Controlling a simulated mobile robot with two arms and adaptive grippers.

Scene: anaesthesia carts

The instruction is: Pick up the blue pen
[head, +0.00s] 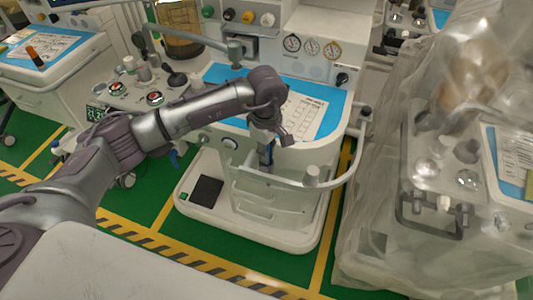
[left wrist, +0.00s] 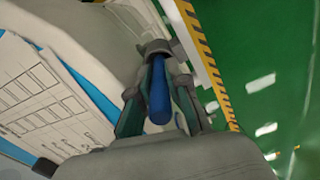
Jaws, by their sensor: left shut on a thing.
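The blue pen (left wrist: 158,95) is between the two fingers of my left gripper (left wrist: 160,78) in the left wrist view, and the fingers are shut on it. In the head view my left gripper (head: 268,143) points down at the front edge of the middle cart, and a small blue part of the pen (head: 267,157) shows below it. Most of the pen is hidden by the gripper there. A printed sheet (head: 303,114) lies on the cart's blue top (head: 335,100) close to the gripper. My right gripper is not in view.
The middle cart has a curved front rail (head: 335,180) and drawers (head: 270,198) below. A cart under a clear plastic cover (head: 385,160) stands to the right. Another cart (head: 60,75) stands at the left. Green floor with yellow-black stripes (head: 200,260) is open in front.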

